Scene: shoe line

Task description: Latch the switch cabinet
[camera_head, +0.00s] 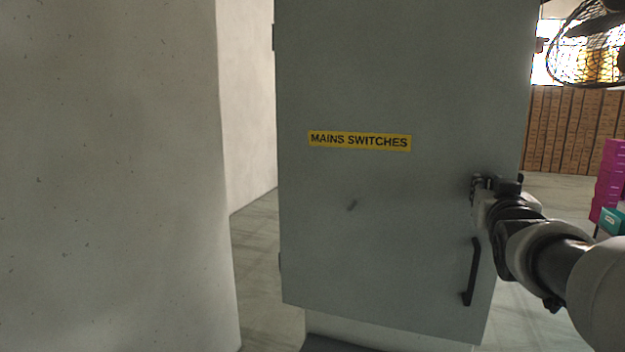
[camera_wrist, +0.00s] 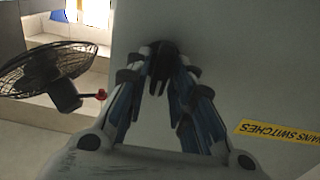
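The grey switch cabinet (camera_head: 400,220) stands in the middle of the head view, with a yellow MAINS SWITCHES label (camera_head: 360,141) on its door. A black bar handle (camera_head: 472,272) sits low near the door's right edge. My gripper (camera_head: 478,185) is above this handle, close to the door face; contact is not clear. In the wrist view the fingers of my gripper (camera_wrist: 163,65) converge, with dark tips close together in front of the grey door (camera_wrist: 245,65). The label (camera_wrist: 275,132) appears upside down there. The latch itself is not distinguishable.
A pale wall (camera_head: 110,180) stands close on the left, with a gap of floor beside the cabinet. A black fan (camera_head: 590,45) is at the upper right. Pink boxes (camera_head: 609,180) and a teal box (camera_head: 612,221) stand at the right edge.

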